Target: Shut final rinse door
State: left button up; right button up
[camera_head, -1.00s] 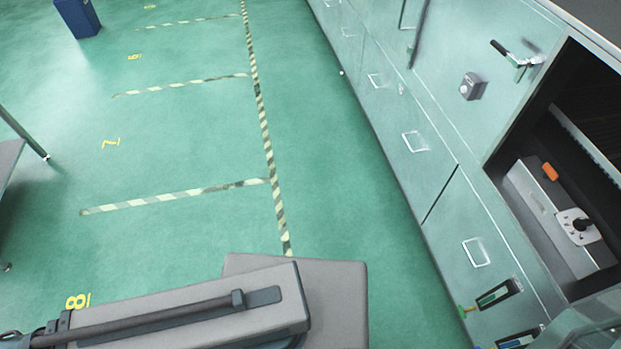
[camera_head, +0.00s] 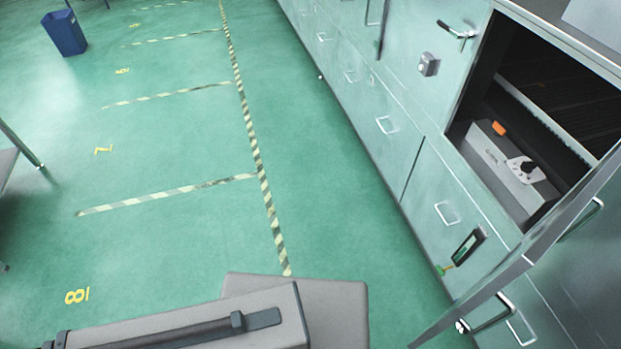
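An open door (camera_head: 578,262) stands swung out at the lower right, seen nearly edge-on, with bar handles (camera_head: 490,313) on it. It belongs to the green-grey machine cabinet, beside a dark square opening (camera_head: 545,75). No label naming it as the final rinse door is readable. Inside the opening sits a long grey unit (camera_head: 495,165) with an orange part and a white plate with a black knob. Neither of my grippers is in view. A grey link of mine crosses the bottom, left of centre.
The cabinet row (camera_head: 400,95) runs along the right with several drawer-style handles and a lever handle (camera_head: 455,30). Green floor with striped tape (camera_head: 255,150) is clear in the middle. A blue bin (camera_head: 65,34) stands far left, and a table edge (camera_head: 8,160) shows at left.

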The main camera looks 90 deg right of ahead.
aim_at(529, 251)
jog(key=j+z, duration=0.75)
jog(key=z, duration=0.45)
jog(key=j+z, duration=0.1)
jog(key=z, duration=0.35)
jog(key=k+z, duration=0.1)
jog(key=z, duration=1.25)
jog(key=k+z, duration=0.1)
jog(key=z, duration=0.75)
jog(key=k+z, duration=0.1)
jog(key=z, duration=0.35)
jog(key=k+l+u, duration=0.2)
jog(key=i, duration=0.05)
